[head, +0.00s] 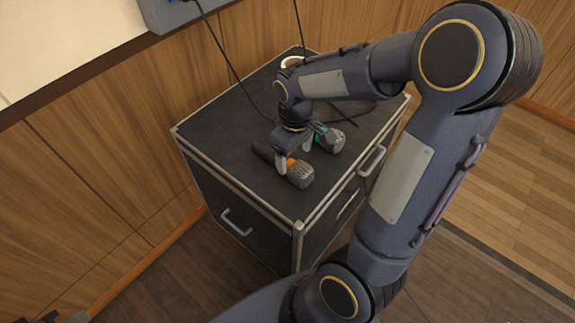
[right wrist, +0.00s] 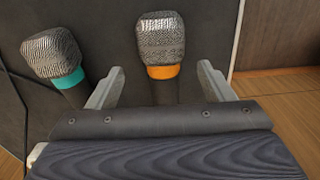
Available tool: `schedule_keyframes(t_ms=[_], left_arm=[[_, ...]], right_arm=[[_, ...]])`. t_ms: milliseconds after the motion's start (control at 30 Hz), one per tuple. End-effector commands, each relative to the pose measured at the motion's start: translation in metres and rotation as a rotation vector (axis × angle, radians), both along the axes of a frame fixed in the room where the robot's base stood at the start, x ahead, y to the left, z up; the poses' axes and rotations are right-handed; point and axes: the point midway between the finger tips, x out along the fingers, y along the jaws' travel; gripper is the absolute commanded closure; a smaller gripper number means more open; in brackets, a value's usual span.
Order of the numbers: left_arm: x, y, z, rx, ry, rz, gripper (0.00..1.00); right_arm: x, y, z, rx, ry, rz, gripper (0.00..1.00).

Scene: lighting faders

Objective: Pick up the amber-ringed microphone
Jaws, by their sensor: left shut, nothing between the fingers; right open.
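The amber-ringed microphone (head: 300,174) lies on the dark top of the case, its grey mesh head toward the front edge and its black handle partly hidden by my gripper. In the right wrist view the amber-ringed microphone (right wrist: 162,40) has its orange ring and handle between the fingers. My right gripper (head: 294,160) is open over it; in the right wrist view the gripper (right wrist: 160,80) has a gap on each side of the handle. My left gripper (head: 62,318) is shut and empty, only partly showing at the bottom left corner.
A teal-ringed microphone (head: 333,141) lies close by; in the right wrist view the teal-ringed microphone (right wrist: 52,54) is just outside the left finger. The case (head: 225,135) has metal edges and handles. A cable crosses its top, and a pale round object (head: 291,62) sits at the back.

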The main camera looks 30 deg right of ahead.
Motion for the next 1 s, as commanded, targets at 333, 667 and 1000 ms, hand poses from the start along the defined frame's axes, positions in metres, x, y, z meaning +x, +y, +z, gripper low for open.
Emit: schedule_keyframes(t_ms=[333, 667, 1000], left_arm=[[0.0, 0.0, -0.009, 0.0, 0.0, 0.0, 1.0], [0.0, 0.0, -0.009, 0.0, 0.0, 0.0, 1.0], [0.0, 0.0, -0.009, 0.0, 0.0, 0.0, 1.0]], right_arm=[[-0.006, -0.001, -0.046, 0.001, 0.001, 0.0, 0.25], [-0.006, -0.001, -0.047, 0.001, -0.001, 0.0, 0.35], [-0.006, -0.001, -0.047, 0.001, -0.001, 0.0, 0.79]])
